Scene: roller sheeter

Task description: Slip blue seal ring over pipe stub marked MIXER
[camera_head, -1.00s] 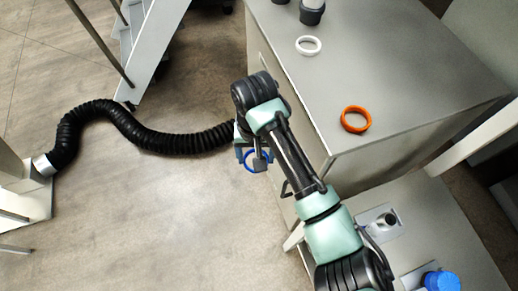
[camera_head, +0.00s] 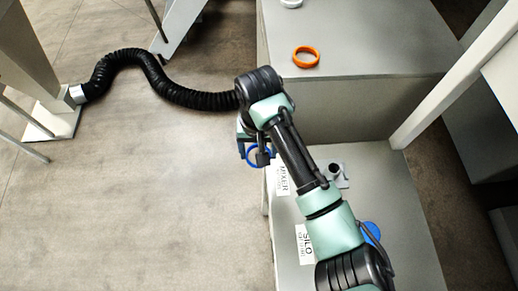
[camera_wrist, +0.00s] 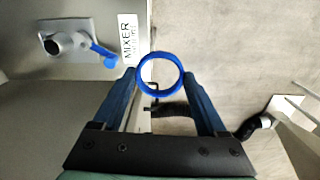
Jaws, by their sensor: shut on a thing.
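The blue seal ring (camera_wrist: 160,92) is held between the two fingertips of my gripper (camera_wrist: 160,76), its opening facing the wrist camera. In the head view the ring (camera_head: 251,157) shows partly behind my gripper (camera_head: 255,150), over or beside the left edge of the low grey bench. The MIXER label (camera_wrist: 130,38) is up and left of the ring in the wrist view. Left of the label is a grey pipe stub (camera_wrist: 55,43) on a plate, apart from the ring. In the head view the stub (camera_head: 335,170) stands right of my forearm.
A blue part (camera_wrist: 103,55) lies between stub and label. A SILO label (camera_head: 304,244) and a blue round thing (camera_head: 371,233) are on the low bench. An orange ring (camera_head: 306,64) lies on the higher counter (camera_head: 380,40). A black hose (camera_head: 175,95) crosses open floor.

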